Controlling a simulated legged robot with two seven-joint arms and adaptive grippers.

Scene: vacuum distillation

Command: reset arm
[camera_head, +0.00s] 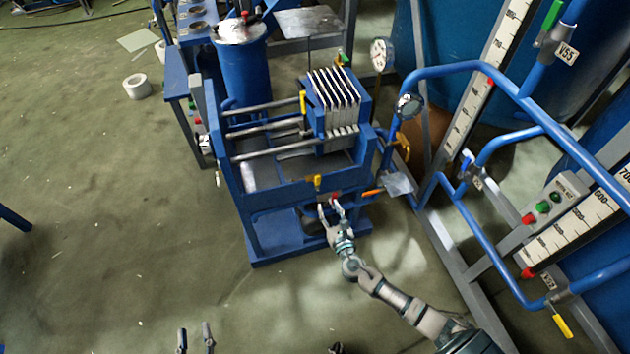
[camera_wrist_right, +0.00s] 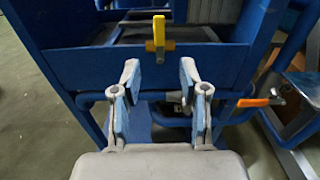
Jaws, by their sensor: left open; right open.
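My right gripper (camera_head: 331,208) is in front of the blue filter-press frame (camera_head: 290,186), with its arm reaching in from the lower right. In the right wrist view the right gripper (camera_wrist_right: 159,76) has its two fingers apart with nothing between them. A yellow valve handle (camera_wrist_right: 159,33) stands upright just beyond the fingertips on the blue frame; it also shows in the head view (camera_head: 318,181). An orange handle (camera_wrist_right: 253,102) is to the right of the fingers. My left gripper (camera_head: 195,338) shows only its two separated fingertips at the bottom edge, empty, over the floor.
Blue pipes and a scale panel (camera_head: 487,85) with valves stand at the right. A blue tank (camera_head: 243,70) stands behind the press. A white tape roll (camera_head: 137,86) lies on the floor at upper left. The green floor (camera_head: 100,240) at left is mostly clear.

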